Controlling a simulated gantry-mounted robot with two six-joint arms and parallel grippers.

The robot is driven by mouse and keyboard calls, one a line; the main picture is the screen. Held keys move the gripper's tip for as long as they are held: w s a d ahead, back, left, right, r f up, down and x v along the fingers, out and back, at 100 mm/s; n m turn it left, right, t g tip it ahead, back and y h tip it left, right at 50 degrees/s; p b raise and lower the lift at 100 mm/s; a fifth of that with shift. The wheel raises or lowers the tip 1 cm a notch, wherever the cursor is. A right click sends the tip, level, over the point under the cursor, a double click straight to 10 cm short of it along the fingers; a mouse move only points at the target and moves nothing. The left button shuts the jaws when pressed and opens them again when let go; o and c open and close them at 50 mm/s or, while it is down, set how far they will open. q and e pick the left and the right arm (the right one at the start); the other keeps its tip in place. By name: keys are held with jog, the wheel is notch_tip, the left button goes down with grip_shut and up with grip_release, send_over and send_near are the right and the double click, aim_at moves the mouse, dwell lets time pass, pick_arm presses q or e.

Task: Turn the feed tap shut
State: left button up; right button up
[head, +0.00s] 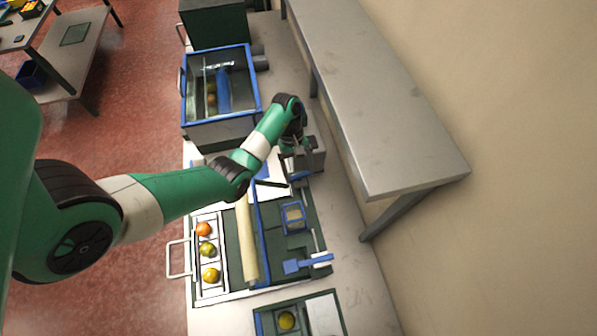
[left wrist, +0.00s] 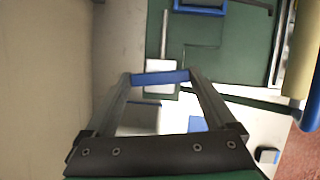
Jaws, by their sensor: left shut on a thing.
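My left gripper (head: 297,150) reaches down at the far end of the green sorting station. In the left wrist view its two fingers (left wrist: 160,82) stand apart and are shut on a short blue bar (left wrist: 160,77), which spans between the fingertips. The bar looks like the handle of the feed tap; its base and how far it is turned cannot be made out. In the head view the gripper hides it. My right gripper is in neither view.
A blue-rimmed bin (head: 222,133) stands behind the station. A blue lever (head: 308,263) is at the right. A grey shelf (head: 385,110) runs along the wall beside my arm.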

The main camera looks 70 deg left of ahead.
pick_arm(q)
jog(key=shift+w+m+g, duration=0.1)
jog(key=shift+m+g, duration=0.3)
jog(key=shift+m, duration=0.5)
jog(key=o, duration=1.1)
jog(key=shift+c, duration=0.2)
jog(key=p+v, duration=0.7)
jog(key=v, duration=0.4)
jog(key=shift+r, duration=0.35)
